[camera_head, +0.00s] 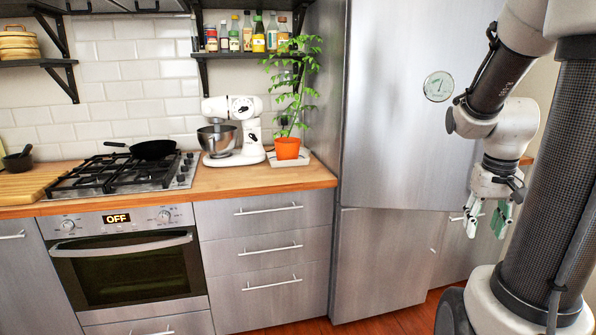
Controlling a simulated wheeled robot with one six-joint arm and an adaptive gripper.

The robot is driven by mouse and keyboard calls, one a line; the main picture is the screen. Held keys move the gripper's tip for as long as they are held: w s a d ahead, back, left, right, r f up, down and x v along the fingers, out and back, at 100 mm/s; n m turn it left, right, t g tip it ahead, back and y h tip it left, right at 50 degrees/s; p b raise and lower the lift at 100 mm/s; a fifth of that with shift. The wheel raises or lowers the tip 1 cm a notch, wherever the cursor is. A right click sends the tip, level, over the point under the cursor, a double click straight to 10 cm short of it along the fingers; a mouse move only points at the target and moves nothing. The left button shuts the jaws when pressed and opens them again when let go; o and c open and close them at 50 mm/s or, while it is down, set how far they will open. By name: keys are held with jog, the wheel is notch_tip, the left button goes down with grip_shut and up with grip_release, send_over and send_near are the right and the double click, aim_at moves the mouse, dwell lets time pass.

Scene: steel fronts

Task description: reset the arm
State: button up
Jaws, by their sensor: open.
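My arm comes down from the upper right and bends at the wrist above the gripper. The gripper appears apart from the fridge front, though the exact gap cannot be told.
A steel oven (125,262) with a gas hob (125,174) stands at the left. Steel drawers (265,257) with bar handles stand beside the fridge. A white stand mixer (236,130) and a potted plant (287,148) sit on the wooden counter (255,181).

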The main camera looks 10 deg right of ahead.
jog(key=s+a+r+n+t, duration=0.1)
jog(key=a+r, duration=0.3)
jog(key=a, duration=0.4)
jog(key=s+a+r+n+t+y, duration=0.1)
jog(key=s+a+r+n, duration=0.3)
jog(key=a, duration=0.4)
jog(key=shift+a+t, duration=0.4)
jog(key=shift+t, duration=0.4)
jog(key=shift+r, duration=0.1)
